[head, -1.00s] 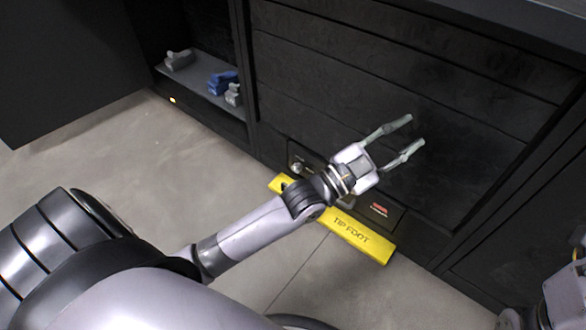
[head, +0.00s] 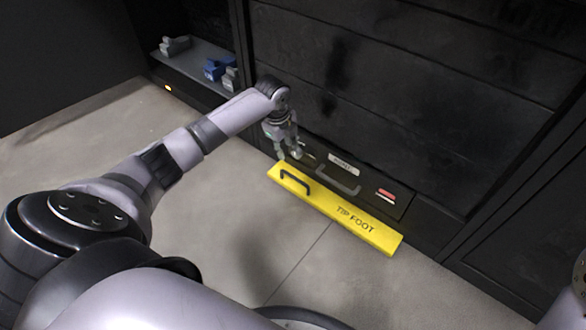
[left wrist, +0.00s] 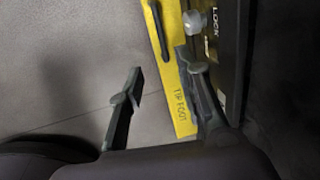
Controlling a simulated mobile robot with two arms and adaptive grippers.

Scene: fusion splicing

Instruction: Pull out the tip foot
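The tip foot is a yellow bar (head: 340,212) marked "TIP FOOT". It lies low along the front of the black cabinet, with a black handle (head: 294,181) near its left end. The left wrist view shows the bar (left wrist: 180,95) and part of the handle (left wrist: 158,32). My left gripper (head: 289,155) points down above the handle end of the bar, close to the cabinet front. In the left wrist view its fingers (left wrist: 160,62) are spread with nothing held; the right finger overlaps the bar. Contact cannot be told. My right gripper is not visible.
A dark drawer panel with a grey handle (head: 338,182) and a red label (head: 386,195) sits just above the bar. A knob marked "LOCK" (left wrist: 194,21) is beside the bar. Blue and grey items lie on a low shelf (head: 195,60) at left. The floor in front is clear.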

